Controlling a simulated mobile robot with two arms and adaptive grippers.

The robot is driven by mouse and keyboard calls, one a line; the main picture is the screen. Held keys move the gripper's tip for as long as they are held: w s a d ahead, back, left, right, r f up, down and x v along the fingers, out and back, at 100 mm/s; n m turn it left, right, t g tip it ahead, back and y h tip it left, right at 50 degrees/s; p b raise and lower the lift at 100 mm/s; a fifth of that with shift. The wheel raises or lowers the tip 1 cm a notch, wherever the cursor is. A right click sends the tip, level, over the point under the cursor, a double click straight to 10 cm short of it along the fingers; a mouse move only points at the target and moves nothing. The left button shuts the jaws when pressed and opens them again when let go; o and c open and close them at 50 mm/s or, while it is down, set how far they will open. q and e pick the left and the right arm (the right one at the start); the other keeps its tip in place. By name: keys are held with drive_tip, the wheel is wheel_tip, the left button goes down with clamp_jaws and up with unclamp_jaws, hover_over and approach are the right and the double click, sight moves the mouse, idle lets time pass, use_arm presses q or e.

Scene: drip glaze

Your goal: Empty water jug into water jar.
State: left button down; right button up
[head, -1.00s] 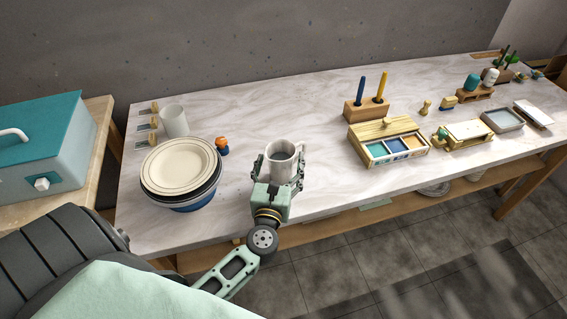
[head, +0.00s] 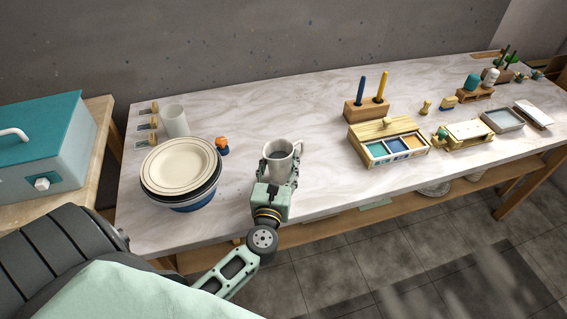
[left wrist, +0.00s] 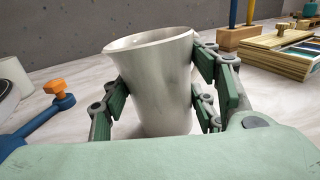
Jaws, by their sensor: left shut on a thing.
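The water jug (head: 281,152), a pale grey-white mug-like vessel with a handle on its right, stands near the front middle of the table. Its inside looks dark. In the left wrist view the jug (left wrist: 152,85) widens toward its rim. My left gripper (head: 280,172) is shut on the jug, with green finger pads on both sides of its body. A white cylindrical vessel (head: 174,121), probably the water jar, stands at the back left, apart from the jug. My right gripper is not in view.
A small orange-and-blue object (head: 222,146) lies between plates and jug. A wooden tray of coloured glazes (head: 388,148) and a tool block (head: 366,109) stand right. The table behind the jug is clear.

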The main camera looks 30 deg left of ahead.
use_arm(q)
drive_tip(key=shift+r, duration=0.15)
wheel_tip(320, 180, up, 7)
drive_tip(key=p, duration=0.6)
idle(0.6)
drive_tip(key=shift+w, duration=0.1)
